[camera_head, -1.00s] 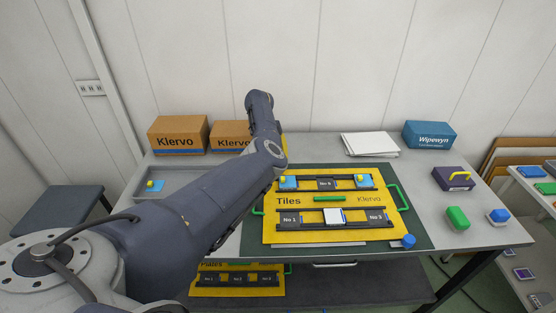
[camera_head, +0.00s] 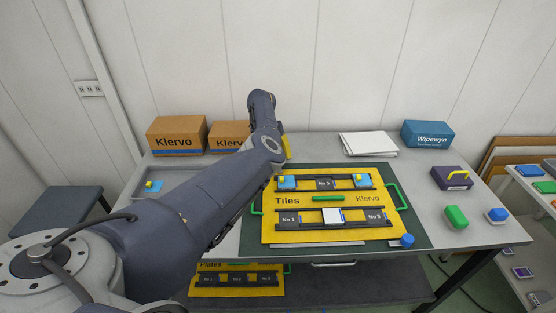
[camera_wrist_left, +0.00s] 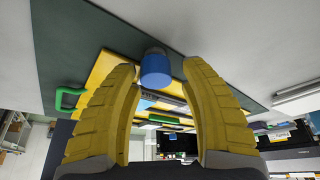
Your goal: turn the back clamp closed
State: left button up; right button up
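The yellow Tiles board (camera_head: 282,227) lies on a dark green mat (camera_head: 420,238). A blue clamp knob (camera_head: 407,240) stands at its front right corner. The left wrist view shows a blue knob (camera_wrist_left: 156,68) at a corner of the yellow board; it looks like the back clamp, which my arm hides in the head view. My left gripper (camera_head: 286,147) is behind the board's back left corner. In the wrist view its yellow fingers (camera_wrist_left: 160,70) are spread, with the knob seen between their tips. I see gaps on both sides of the knob. My right gripper is not in view.
Green handles (camera_head: 398,196) sit at the board's sides. Two Klervo boxes (camera_head: 177,135) and a grey tray (camera_head: 139,182) lie left; white sheets (camera_head: 369,145) and a blue Wipewyn box (camera_head: 428,134) stand back right. My left arm crosses the table's left half.

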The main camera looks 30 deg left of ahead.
pick_arm(q)
jog(key=shift+o, duration=0.5)
jog(key=shift+a, duration=0.25)
jog(key=shift+a+r, duration=0.15)
jog(key=shift+r, duration=0.15)
jog(key=s+v, duration=0.1)
jog(key=v, duration=1)
jog(key=shift+w+r, duration=0.15)
jog(key=shift+w, duration=0.3)
